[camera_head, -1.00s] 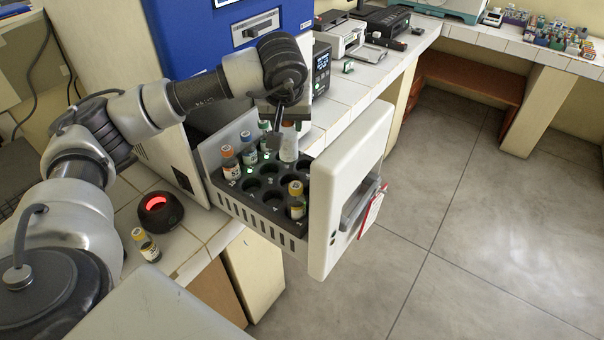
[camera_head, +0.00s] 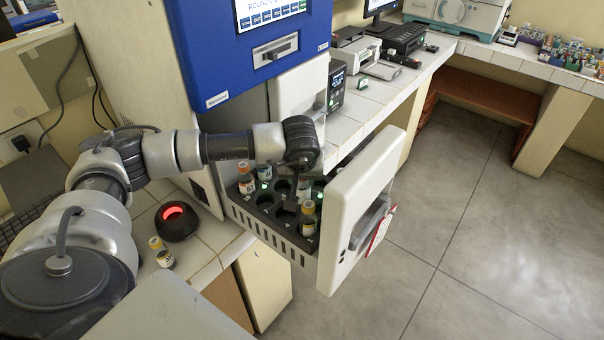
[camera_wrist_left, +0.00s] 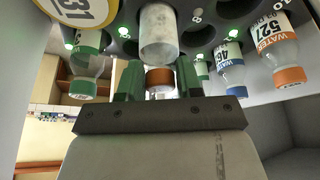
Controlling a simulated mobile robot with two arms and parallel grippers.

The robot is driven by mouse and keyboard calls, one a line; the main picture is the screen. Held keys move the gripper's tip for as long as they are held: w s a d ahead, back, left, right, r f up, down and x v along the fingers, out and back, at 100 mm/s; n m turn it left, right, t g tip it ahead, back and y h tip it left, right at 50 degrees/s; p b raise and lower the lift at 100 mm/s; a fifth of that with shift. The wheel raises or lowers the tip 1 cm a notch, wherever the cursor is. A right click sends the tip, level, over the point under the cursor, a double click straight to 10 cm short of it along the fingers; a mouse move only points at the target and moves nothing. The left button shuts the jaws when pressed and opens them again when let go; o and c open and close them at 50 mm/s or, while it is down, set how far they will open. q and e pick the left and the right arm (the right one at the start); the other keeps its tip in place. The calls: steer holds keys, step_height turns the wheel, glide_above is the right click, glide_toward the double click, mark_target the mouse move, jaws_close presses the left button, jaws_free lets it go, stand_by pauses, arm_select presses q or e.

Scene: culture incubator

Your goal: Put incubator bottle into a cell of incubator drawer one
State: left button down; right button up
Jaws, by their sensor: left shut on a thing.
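Incubator drawer one (camera_head: 350,225) is pulled out, with round cells in a dark tray and several capped bottles standing in it. My left gripper (camera_head: 293,203) is low over the tray's middle. In the left wrist view the left gripper (camera_wrist_left: 160,78) is shut on a frosted whitish incubator bottle (camera_wrist_left: 158,38) with an orange cap between its fingers. The bottle's body points toward the tray; I cannot tell whether its base is inside a cell. In the head view it is largely hidden. My right gripper is not in view.
An orange-capped bottle (camera_head: 246,180) and a yellow-capped bottle (camera_head: 308,218) stand in the drawer. Another yellow-capped bottle (camera_head: 162,253) is on the counter beside a red-lit round device (camera_head: 176,220). The blue-fronted incubator (camera_head: 265,45) is behind. Open floor lies right.

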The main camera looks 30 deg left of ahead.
arm_select(q)
steer(key=shift+f, duration=0.1)
steer(key=c, duration=0.8)
jaws_free()
steer(key=shift+w, duration=0.1)
steer(key=shift+c, duration=0.2)
steer(key=shift+o, duration=0.6)
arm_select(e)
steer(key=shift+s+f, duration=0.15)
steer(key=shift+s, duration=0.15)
arm_select(q)
steer(key=shift+r, duration=0.25)
steer(key=b+v, duration=0.4)
steer(key=v, duration=0.8)
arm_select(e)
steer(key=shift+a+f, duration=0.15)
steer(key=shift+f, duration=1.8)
arm_select(q)
steer(key=shift+f, duration=0.2)
